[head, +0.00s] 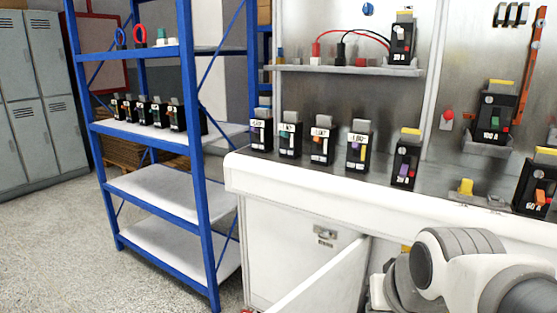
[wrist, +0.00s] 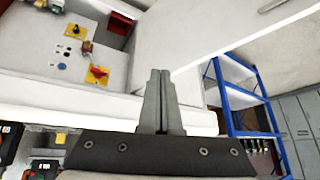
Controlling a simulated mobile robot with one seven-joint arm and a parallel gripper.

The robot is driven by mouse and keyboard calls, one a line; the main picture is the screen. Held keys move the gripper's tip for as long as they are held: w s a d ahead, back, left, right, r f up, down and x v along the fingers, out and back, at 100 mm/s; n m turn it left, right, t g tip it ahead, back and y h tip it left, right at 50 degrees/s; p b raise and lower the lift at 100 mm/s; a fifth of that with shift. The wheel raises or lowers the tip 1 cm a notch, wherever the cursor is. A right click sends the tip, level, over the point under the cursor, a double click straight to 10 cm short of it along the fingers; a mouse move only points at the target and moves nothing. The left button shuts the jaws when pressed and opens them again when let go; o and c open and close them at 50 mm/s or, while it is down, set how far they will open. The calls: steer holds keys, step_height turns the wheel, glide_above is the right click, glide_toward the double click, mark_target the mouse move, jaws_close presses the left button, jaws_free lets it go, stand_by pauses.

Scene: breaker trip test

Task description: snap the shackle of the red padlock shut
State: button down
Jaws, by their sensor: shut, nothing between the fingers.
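My gripper (wrist: 158,74) shows in the wrist view with its two grey fingers together and nothing between them. Its fingers are in front of the white bench side and the open cabinet door. I cannot surely pick out the red padlock. A small reddish item (wrist: 86,46) sits between two yellow plates on a white panel at the upper left of the wrist view; it is too small to tell whether it is the padlock or how its shackle stands. The gripper is apart from it. In the head view the gripper is hidden; only my arm shows at lower right.
The white cabinet door (head: 322,276) stands open below the white bench (head: 265,172), which bears several black breakers. A blue-framed shelf rack (head: 205,190) stands to the left, with grey lockers (head: 35,120) behind it. The floor at far left is clear.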

steer(key=s+a+r, duration=0.1)
steer(key=s, duration=0.4)
step_height(320, 180, up, 21)
steer(key=s+n+g+p, duration=0.1)
steer(key=p, duration=2)
steer(key=shift+d, duration=0.1)
